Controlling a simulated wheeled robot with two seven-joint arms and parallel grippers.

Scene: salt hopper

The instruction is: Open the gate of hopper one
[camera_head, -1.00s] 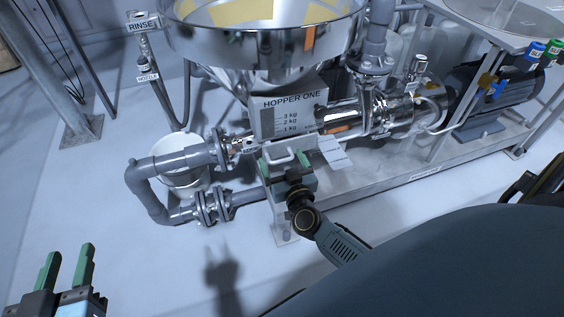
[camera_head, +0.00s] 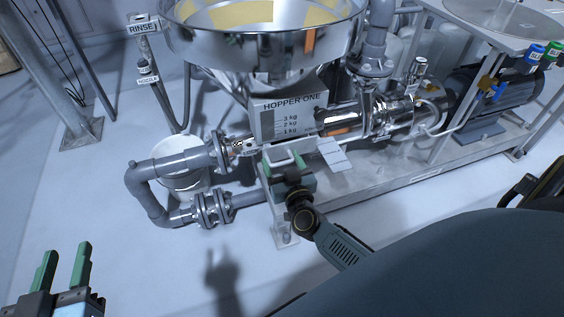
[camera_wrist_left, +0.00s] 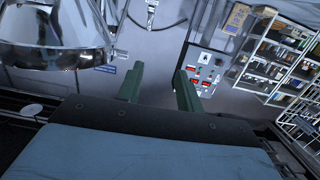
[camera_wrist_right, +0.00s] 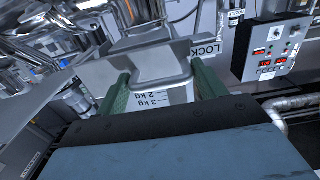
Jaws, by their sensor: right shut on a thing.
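Hopper one is a shiny steel hopper (camera_head: 265,47) with a grey front plate (camera_head: 290,102) reading HOPPER ONE and a kg scale. A pale gate handle (camera_head: 284,156) sits low below the plate. My right gripper (camera_head: 285,160) is shut on this handle, one green finger on each side. In the right wrist view, my right gripper (camera_wrist_right: 160,80) has the grey handle piece (camera_wrist_right: 158,62) between its fingers; the scale shows upside down there. My left gripper (camera_head: 66,262) is open and empty at the lower left; its parted fingers (camera_wrist_left: 160,85) also show in the left wrist view.
Grey flanged pipes (camera_head: 150,185) and a white bucket (camera_head: 180,160) stand left of the hopper. A RINSE sign (camera_head: 142,28) with a nozzle is at the upper left. A motor (camera_head: 490,95) is at the right.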

